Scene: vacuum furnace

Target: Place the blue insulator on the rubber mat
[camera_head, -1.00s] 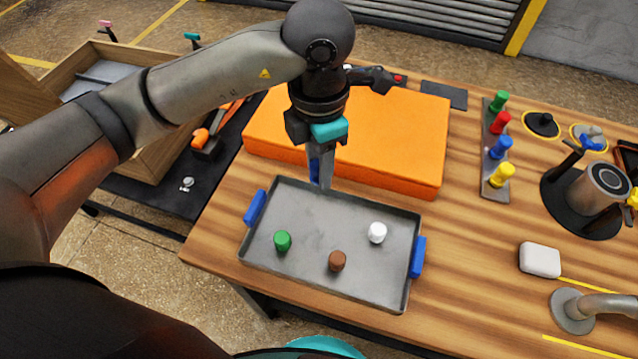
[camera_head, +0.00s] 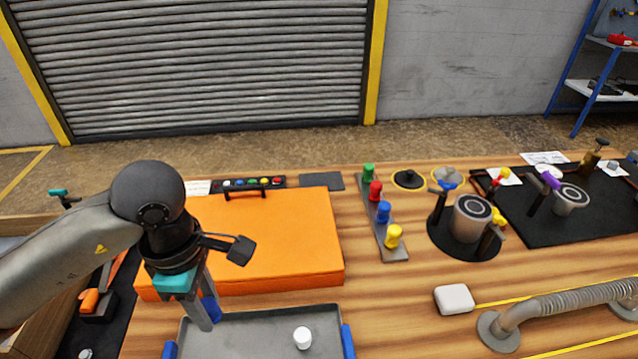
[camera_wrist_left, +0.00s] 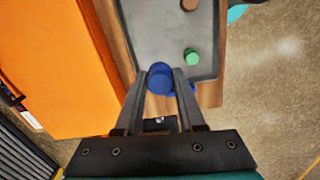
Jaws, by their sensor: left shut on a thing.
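My left gripper (camera_head: 206,312) is shut on the blue insulator (camera_head: 210,308), near the far left corner of the grey metal tray (camera_head: 260,330). The left wrist view shows the blue insulator (camera_wrist_left: 160,78) between the two fingertips. A white insulator (camera_head: 302,337) stands in the tray. A green one (camera_wrist_left: 191,56) and a brown one (camera_wrist_left: 189,4) show in the left wrist view. A small dark mat (camera_head: 321,181) lies behind the orange case, and a larger black mat (camera_head: 530,235) lies at the right. I cannot tell which is the rubber mat. My right gripper is not in view.
The orange case (camera_head: 270,240) lies just beyond the tray. A strip (camera_head: 393,250) with green, red, blue and yellow pegs stands right of it. A white block (camera_head: 454,299) and a ribbed hose (camera_head: 570,303) are at the right. Bare wood lies between case and strip.

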